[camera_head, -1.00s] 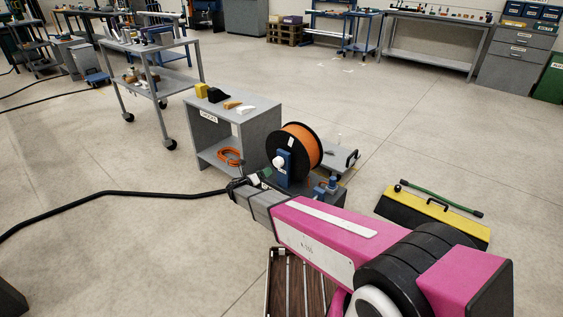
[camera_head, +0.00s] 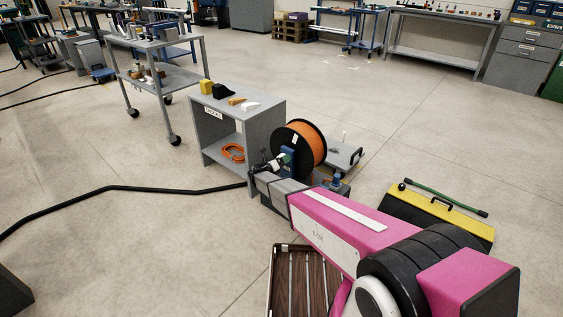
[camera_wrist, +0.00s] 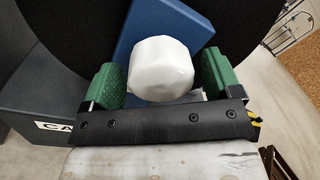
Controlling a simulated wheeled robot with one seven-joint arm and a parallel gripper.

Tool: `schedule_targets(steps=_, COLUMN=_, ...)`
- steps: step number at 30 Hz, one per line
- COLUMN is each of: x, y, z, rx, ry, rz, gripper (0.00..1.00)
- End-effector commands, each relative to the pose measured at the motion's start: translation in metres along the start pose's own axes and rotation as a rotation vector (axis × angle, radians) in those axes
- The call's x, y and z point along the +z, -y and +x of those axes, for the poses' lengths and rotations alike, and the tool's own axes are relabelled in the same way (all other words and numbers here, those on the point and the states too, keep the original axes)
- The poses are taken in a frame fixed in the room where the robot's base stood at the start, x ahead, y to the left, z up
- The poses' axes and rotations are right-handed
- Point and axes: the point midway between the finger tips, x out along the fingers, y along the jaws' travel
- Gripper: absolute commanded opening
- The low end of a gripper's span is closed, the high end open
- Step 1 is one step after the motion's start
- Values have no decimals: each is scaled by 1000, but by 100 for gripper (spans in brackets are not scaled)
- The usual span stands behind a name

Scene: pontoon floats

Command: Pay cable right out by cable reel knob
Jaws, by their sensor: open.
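The cable reel (camera_head: 308,147) is a black drum wound with orange cable, standing on a blue stand (camera_head: 287,160) beside the grey cabinet. Its white faceted knob (camera_wrist: 163,68) shows large in the wrist view, in front of the blue upright (camera_wrist: 185,20) and the black reel flange. My gripper (camera_wrist: 165,75) is open, with one green finger pad on each side of the knob. In the head view my gripper and arm hide most of the knob.
A grey cabinet (camera_head: 246,140) with blocks on top and an orange cable coil (camera_head: 233,152) on its shelf stands left of the reel. A grey wheeled platform (camera_head: 343,153) is behind it. A yellow-black ramp (camera_head: 435,215) lies right. A black cable (camera_head: 120,189) crosses the floor.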

Motion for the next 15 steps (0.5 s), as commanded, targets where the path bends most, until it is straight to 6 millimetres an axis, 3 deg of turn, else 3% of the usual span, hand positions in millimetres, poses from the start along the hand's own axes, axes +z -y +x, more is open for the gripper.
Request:
schedule_targets(steps=5, x=0, y=0, z=0, rx=0, ry=0, rz=0, gripper=84)
schedule_targets(steps=8, x=0, y=0, z=0, rx=0, ry=0, rz=0, gripper=58)
schedule_targets(steps=10, x=0, y=0, z=0, rx=0, ry=0, rz=0, gripper=35)
schedule_targets(steps=15, x=0, y=0, z=0, rx=0, ry=0, rz=2, gripper=35)
